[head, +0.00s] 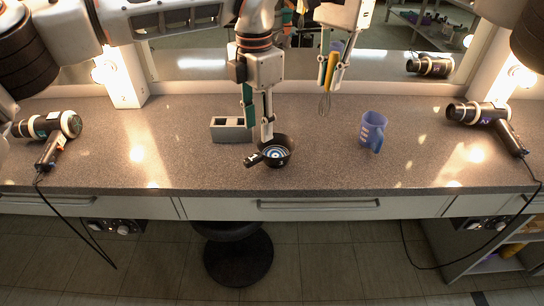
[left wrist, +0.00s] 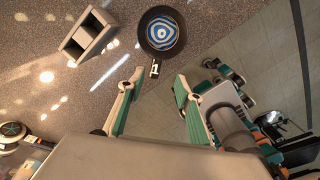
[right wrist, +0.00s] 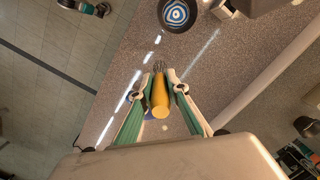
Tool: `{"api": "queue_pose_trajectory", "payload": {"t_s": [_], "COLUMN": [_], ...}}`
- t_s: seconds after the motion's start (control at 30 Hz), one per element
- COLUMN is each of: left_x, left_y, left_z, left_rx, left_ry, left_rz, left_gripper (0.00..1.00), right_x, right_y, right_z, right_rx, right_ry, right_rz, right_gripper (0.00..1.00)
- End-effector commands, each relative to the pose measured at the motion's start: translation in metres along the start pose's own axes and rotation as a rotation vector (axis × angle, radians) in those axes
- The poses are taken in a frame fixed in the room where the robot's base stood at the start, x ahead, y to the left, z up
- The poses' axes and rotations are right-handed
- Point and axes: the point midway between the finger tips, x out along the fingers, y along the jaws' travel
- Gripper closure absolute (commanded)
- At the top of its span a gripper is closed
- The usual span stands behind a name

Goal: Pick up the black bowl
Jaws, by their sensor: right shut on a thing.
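The black bowl (head: 288,143) stands upright on the counter near its front edge in the head view. It has blue and white rings inside and a short handle pointing left with a white mark. It also shows at the top of the left wrist view (left wrist: 145,38) and the right wrist view (right wrist: 164,22). My left gripper (head: 261,134) is open and empty, pointing down just above and behind the bowl. In the left wrist view its fingers (left wrist: 160,78) are apart, short of the bowl. My right gripper (head: 331,88) is shut on a whisk with a yellow handle (right wrist: 160,97), held above the counter.
A grey two-compartment block (head: 231,137) stands left of the bowl, and a blue mug (head: 373,131) to its right. Hair dryers lie at the far left (head: 48,125) and far right (head: 478,113). A mirror runs along the back. Counter between bowl and mug is clear.

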Motion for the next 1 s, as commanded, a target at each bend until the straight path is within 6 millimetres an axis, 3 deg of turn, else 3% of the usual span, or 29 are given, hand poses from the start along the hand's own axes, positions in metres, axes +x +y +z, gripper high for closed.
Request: {"api": "queue_pose_trajectory", "payload": {"t_s": [0.33, 0.57, 0.83, 1.0], "left_x": [0.052, 0.068, 0.104, 0.116], "left_y": [0.002, 0.002, 0.007, 0.007], "left_z": [-0.001, -0.001, -0.001, -0.001], "left_rx": [-0.003, -0.003, -0.003, -0.003], "left_ry": [0.004, 0.001, 0.003, 0.001], "left_rz": [0.001, 0.002, 0.000, 0.002], "left_gripper": [0.65, 0.65, 0.65, 0.65], "right_x": [0.001, 0.000, 0.000, 0.000], "right_y": [0.000, 0.000, 0.000, 0.000], "right_z": [0.000, 0.000, 0.000, 0.000], "right_rx": [0.000, 0.000, 0.000, 0.000], "right_ry": [0.000, 0.000, 0.000, 0.000], "right_rz": [0.000, 0.000, 0.000, 0.000], "right_gripper": [1.00, 1.00, 1.00, 1.00]}}
